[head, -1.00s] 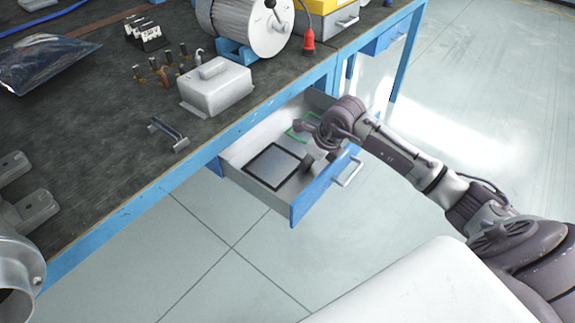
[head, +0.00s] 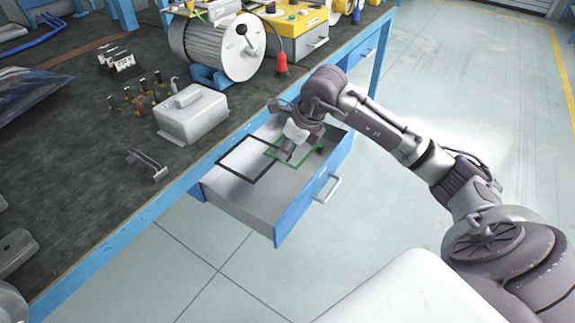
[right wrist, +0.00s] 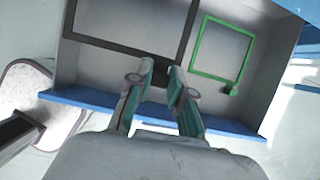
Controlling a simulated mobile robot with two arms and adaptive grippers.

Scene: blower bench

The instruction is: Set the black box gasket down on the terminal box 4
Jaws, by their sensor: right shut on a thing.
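The black box gasket (head: 236,173) is a thin black square frame with an open middle. It is held over the pulled-out drawer, and it also shows in the right wrist view (right wrist: 120,46). My right gripper (head: 287,150) is shut on a small part at the gasket's edge; its fingertips (right wrist: 160,70) show in the right wrist view. A pale grey box (head: 192,115) with a raised block on top stands on the bench, left of the drawer. I cannot tell whether this is terminal box 4. My left gripper is not in view.
A green square frame (right wrist: 217,76) lies in the drawer (head: 255,217). A ribbed grey motor (head: 205,48), a red plug (head: 281,63) and a yellow box (head: 298,38) stand behind. A metal bracket (head: 148,164) lies near the bench edge.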

